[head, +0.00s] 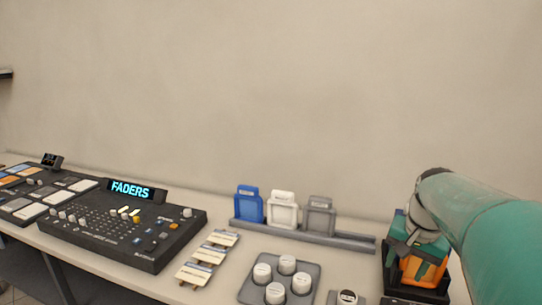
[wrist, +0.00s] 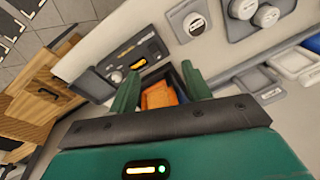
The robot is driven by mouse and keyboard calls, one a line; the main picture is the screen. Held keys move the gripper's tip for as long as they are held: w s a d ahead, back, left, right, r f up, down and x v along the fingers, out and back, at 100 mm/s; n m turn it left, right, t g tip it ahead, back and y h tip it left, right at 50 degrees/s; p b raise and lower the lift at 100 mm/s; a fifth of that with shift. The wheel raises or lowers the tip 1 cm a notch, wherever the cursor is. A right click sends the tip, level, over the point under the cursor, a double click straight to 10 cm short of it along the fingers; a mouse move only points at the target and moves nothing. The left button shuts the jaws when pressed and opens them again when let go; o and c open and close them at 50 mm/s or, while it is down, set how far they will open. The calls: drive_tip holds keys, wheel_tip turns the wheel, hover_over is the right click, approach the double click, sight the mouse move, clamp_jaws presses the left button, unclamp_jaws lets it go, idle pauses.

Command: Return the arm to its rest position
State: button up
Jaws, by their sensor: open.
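My gripper (wrist: 160,72) is open in the wrist view, its two green fingers spread apart. An orange block (wrist: 158,97) shows between and beyond the fingers, in a dark box (wrist: 176,76). I cannot tell whether the fingers touch it. In the head view my green arm reaches in from the right edge, and my gripper (head: 416,246) is low over the dark box (head: 416,294). The orange block (head: 424,271) shows there beside the gripper, partly hidden by it.
A grey rack (head: 300,234) holds blue, white and grey cards left of my gripper. A grey tray (head: 252,291) of white-capped jars stands in front. A fader console (head: 120,225) is further left. A wooden cabinet (wrist: 38,100) shows in the wrist view. The wall above is bare.

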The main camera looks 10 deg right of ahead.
drive_tip(key=s+a+f+n+t, duration=0.1)
drive_tip(key=s+a+n, duration=0.4)
drive_tip(key=a, duration=0.6)
drive_tip(key=s+a+n+t, duration=0.2)
drive_tip(key=s+a+n, duration=0.2)
drive_tip(key=a, duration=0.8)
drive_tip(key=shift+s+a+f+n, duration=0.3)
drive_tip(key=shift+s+f+n, duration=0.1)
drive_tip(key=shift+s, duration=0.25)
